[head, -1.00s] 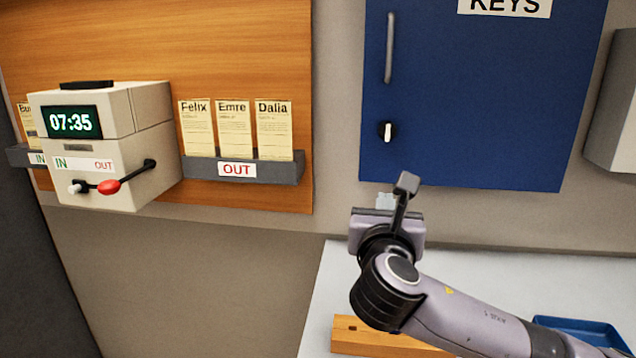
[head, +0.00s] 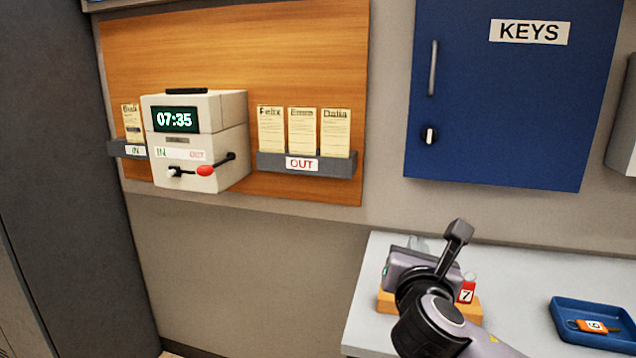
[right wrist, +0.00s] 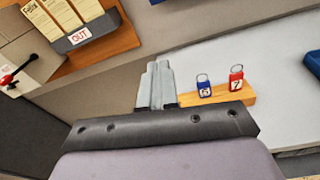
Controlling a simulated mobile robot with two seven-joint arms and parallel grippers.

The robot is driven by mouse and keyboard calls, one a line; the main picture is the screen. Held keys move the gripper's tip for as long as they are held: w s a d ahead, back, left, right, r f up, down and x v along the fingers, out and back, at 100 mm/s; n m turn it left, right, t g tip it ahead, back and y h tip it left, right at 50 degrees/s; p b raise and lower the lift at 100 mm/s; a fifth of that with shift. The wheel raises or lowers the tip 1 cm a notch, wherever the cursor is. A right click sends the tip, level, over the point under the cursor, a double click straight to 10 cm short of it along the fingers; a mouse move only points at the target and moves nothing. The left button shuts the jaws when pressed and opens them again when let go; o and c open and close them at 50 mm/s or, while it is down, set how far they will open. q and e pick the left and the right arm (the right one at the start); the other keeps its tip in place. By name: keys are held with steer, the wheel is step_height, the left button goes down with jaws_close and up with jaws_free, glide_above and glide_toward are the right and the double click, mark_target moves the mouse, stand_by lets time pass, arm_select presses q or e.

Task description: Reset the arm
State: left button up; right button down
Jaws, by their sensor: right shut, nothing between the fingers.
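My right gripper (head: 422,244) is above the left part of the light counter in the head view, mostly hidden behind its own wrist. In the right wrist view its two fingers (right wrist: 156,86) are together with nothing between them. My right arm reaches in from the bottom of the head view. My left gripper is in neither view.
A wooden block (head: 470,310) carries a red tag numbered 7 (head: 466,292) and a blue tag (right wrist: 204,89). A blue tray (head: 570,308) holds an orange-tagged key (head: 592,326). A time clock (head: 205,130), OUT card rack (head: 290,163) and blue key cabinet (head: 510,100) are on the wall.

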steer(key=s+a+f+m+g+y, duration=0.15)
steer(key=s+f+m+y, duration=0.35)
steer(key=f, duration=0.7)
steer(key=s+a+f+m+g+y, duration=0.1)
steer(key=s+f+m+g, duration=0.2)
steer(key=f+m, duration=0.7)
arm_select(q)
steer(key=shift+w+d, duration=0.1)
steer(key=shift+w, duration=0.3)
arm_select(e)
steer(key=s+d+f+m, duration=0.4)
steer(key=s+f+m, duration=0.3)
steer(key=s+f, duration=0.1)
steer(key=s+d+f+m+g, duration=0.1)
steer(key=s+d+f+m, duration=0.2)
steer(key=s+f+m, duration=0.4)
steer(key=s+f, duration=0.1)
steer(key=s, duration=0.1)
steer(key=shift+s+d, duration=0.35)
steer(key=shift+s, duration=0.05)
steer(key=shift+g, duration=0.25)
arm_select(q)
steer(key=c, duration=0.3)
